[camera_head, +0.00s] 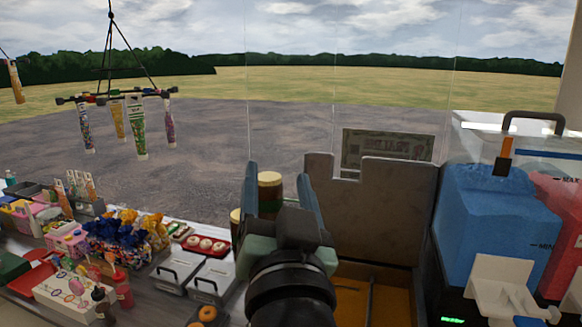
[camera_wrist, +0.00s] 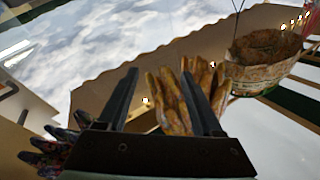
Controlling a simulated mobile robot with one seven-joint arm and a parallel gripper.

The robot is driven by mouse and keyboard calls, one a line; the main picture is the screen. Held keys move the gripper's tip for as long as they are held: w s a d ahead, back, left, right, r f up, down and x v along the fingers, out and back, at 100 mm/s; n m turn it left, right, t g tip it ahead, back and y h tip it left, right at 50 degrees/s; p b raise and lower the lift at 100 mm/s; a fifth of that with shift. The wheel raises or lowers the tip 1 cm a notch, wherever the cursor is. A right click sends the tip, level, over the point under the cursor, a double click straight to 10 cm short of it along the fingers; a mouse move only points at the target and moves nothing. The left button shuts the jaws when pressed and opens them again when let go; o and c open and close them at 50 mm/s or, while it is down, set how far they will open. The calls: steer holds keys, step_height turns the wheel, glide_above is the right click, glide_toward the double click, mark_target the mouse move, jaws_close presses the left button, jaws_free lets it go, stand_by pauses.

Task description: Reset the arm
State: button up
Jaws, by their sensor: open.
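My gripper (camera_head: 281,188) stands raised in the middle of the head view, its two blue-grey fingers pointing up and apart. In the wrist view my gripper (camera_wrist: 160,92) is also open, with two dark fingers spread. Behind the fingers there, a bundle of long brown items (camera_wrist: 185,95) shows, apart from the jaws as far as I can tell. In the head view my arm comes up from the bottom and hides part of the counter behind it.
Blue (camera_head: 495,215) and red (camera_head: 560,195) slush tanks stand at right. A grey upright panel (camera_head: 385,215) is close right of my gripper. Lidded containers (camera_head: 212,280), a red donut tray (camera_head: 205,247) and wrapped sweets (camera_head: 125,235) crowd the left counter. A hanging rack (camera_head: 115,97) is upper left. A basket (camera_wrist: 262,62) hangs in the wrist view.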

step_height(320, 180, down, 9)
steer(key=d+n+g+h, duration=0.1)
steer(key=n+g+h, duration=0.1)
steer(key=n+g, duration=0.1)
steer(key=s+r+t+b, duration=0.2)
steer(key=s+r+t, duration=0.2)
steer(key=r, duration=0.6)
steer(key=s+r+t+b, duration=0.3)
steer(key=s+r+t, duration=0.2)
steer(key=s+r, duration=0.3)
step_height(320, 180, up, 2)
steer(key=shift+s, duration=0.4)
steer(key=shift+a, duration=0.1)
